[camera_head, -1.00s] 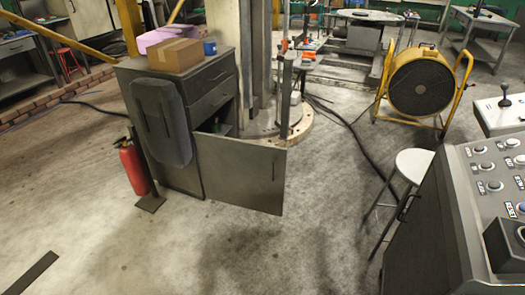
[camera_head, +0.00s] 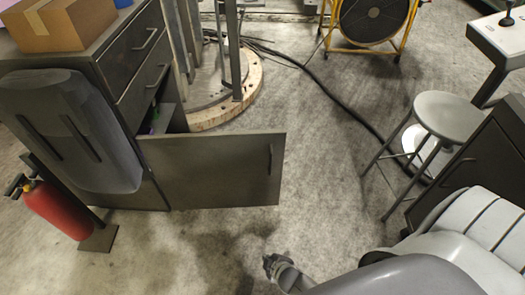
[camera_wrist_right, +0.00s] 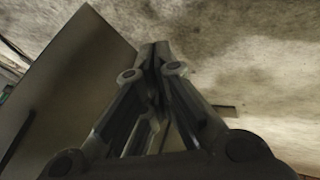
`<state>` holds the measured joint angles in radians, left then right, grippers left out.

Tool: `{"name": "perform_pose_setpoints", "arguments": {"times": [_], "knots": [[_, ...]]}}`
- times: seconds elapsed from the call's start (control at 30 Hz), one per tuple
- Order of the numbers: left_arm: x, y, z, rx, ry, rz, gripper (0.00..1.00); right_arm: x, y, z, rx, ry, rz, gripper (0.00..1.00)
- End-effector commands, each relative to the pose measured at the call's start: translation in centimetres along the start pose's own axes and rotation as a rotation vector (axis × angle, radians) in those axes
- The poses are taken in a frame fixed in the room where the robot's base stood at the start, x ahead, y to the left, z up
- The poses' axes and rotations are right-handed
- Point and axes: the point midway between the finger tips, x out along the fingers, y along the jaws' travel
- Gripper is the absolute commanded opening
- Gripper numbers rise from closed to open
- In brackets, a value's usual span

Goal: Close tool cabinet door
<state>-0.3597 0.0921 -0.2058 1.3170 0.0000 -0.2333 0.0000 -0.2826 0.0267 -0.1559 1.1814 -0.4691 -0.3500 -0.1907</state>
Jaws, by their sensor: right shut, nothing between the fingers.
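The grey tool cabinet (camera_head: 135,95) stands at the left in the head view, with two drawers above an open lower compartment. Its door (camera_head: 215,170) hangs wide open, swung out to the right, with a dark vertical handle (camera_head: 270,160) near its free edge. My right gripper (camera_head: 270,262) is low at the bottom middle, in front of and below the door, apart from it. In the right wrist view the gripper's fingers (camera_wrist_right: 155,55) are together and empty, and the door panel (camera_wrist_right: 75,80) fills the left side. My left gripper is out of view.
A cardboard box (camera_head: 60,22) sits on the cabinet top. A red fire extinguisher (camera_head: 58,210) stands at its left. A stool (camera_head: 450,115) and a control console stand at the right. A black cable (camera_head: 335,100) runs over the floor. Floor below the door is clear.

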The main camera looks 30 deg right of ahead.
Motion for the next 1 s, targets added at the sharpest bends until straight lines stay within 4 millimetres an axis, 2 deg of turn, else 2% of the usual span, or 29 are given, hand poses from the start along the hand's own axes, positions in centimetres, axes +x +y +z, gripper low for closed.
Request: {"name": "perform_pose_setpoints", "arguments": {"times": [0.03,0.07,0.1,0.23,0.3,0.37,0.4,0.5,0.6,0.73,0.87,1.0], "knots": [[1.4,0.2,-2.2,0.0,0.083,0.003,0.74,1.8,1.4,-1.7,-0.053,0.039,0.063,0.0],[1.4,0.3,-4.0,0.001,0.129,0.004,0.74,2.0,2.7,-2.9,-0.086,0.058,0.101,0.0],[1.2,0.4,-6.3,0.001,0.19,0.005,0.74,2.1,4.4,-4.4,-0.129,0.079,0.155,0.0],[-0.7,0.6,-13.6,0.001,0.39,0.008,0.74,1.3,10.1,-8.7,-0.256,0.128,0.348,0.0],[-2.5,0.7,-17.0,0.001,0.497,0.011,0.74,0.1,13.2,-10.5,-0.316,0.138,0.46,0.0],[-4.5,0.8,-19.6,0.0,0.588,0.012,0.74,-1.3,15.7,-11.8,-0.361,0.139,0.558,0.0],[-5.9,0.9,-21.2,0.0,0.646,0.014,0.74,-2.4,17.2,-12.5,-0.387,0.135,0.622,0.0],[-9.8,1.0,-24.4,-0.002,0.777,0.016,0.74,-5.4,20.7,-13.6,-0.438,0.113,0.771,0.0],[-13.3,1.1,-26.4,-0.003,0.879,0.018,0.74,-8.3,23.1,-14.1,-0.468,0.085,0.89,0.0],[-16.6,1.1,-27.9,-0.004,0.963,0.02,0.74,-11.1,25.1,-14.3,-0.488,0.053,0.988,0.0],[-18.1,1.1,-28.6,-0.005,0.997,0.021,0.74,-12.3,26.1,-14.5,-0.495,0.038,1.028,0.0],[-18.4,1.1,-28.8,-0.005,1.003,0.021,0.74,-11.9,27.4,-14.9,-0.498,0.035,1.035,0.0]]}}
